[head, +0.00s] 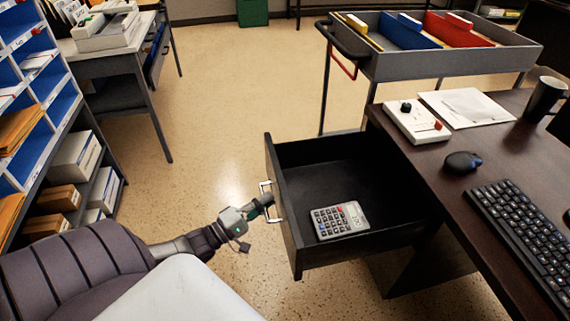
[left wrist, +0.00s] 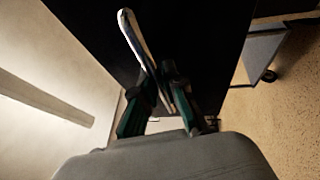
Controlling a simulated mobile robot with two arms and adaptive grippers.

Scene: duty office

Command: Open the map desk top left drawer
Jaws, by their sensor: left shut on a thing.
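The map desk (head: 445,165) stands at the right with a dark brown top. Its top left drawer (head: 370,170) is pulled well out to the left, and its black inside shows. A grey calculator (head: 340,220) lies in the drawer near its front. The metal handle (head: 268,200) is on the drawer front. My left gripper (head: 264,204) is shut on the handle. In the left wrist view the fingers (left wrist: 165,90) close around the pale handle bar (left wrist: 138,42) against the dark drawer front. My right gripper is in neither view.
A grey cart (head: 440,65) with coloured folders stands behind the desk. A shelf unit (head: 60,140) stands at the left. A keyboard (head: 520,235), mouse (head: 463,162) and mug (head: 544,99) are on the desk. The floor (head: 220,110) between is clear.

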